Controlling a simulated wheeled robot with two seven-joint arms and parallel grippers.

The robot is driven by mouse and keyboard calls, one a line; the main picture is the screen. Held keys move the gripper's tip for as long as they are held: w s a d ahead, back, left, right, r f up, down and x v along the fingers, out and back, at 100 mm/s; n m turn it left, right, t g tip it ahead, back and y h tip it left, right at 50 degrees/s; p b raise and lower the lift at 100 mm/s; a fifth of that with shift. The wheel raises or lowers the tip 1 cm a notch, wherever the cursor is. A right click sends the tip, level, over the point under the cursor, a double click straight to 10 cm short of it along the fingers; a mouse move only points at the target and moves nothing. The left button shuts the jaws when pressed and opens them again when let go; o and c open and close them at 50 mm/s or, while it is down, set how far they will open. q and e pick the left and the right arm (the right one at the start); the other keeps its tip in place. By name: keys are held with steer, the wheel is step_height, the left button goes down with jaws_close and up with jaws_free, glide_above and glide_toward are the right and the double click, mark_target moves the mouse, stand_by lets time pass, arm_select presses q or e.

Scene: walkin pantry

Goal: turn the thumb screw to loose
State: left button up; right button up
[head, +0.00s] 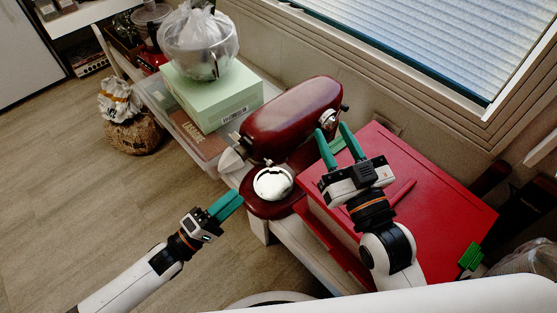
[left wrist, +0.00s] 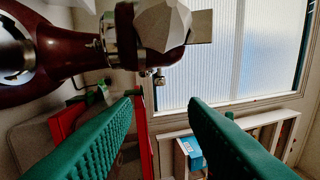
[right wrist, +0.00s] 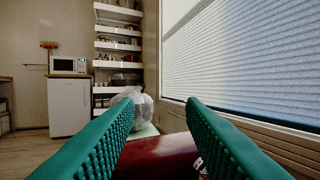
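A faceted pale metal piece (left wrist: 163,25) shows at the head's end. Small metal parts show by it, one hanging below (left wrist: 158,80); I cannot tell which is the thumb screw. My left gripper (head: 236,198) is in front of the mixer, below its end, its green fingers apart and empty in the left wrist view (left wrist: 163,98). My right gripper (head: 332,130) is open and empty, right of the mixer head.
A red box (head: 440,205) lies under my right arm. A pale green box (head: 215,100) with a bagged bowl (head: 198,42) stands behind the mixer to the left. A round silver bowl or plate (head: 272,183) sits on the mixer base.

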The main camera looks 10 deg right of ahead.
mark_target(269, 162)
arm_select(q)
steer(key=b+x, duration=0.2)
steer(key=x, duration=0.9)
steer(key=shift+w+d, duration=0.15)
arm_select(e)
steer(key=s+r+t+y, duration=0.2)
steer(key=s+r+t, duration=0.1)
steer(key=r+t, duration=0.2)
steer(key=shift+a+r, duration=0.15)
steer(key=shift+r, duration=0.65)
steer(key=shift+s, duration=0.1)
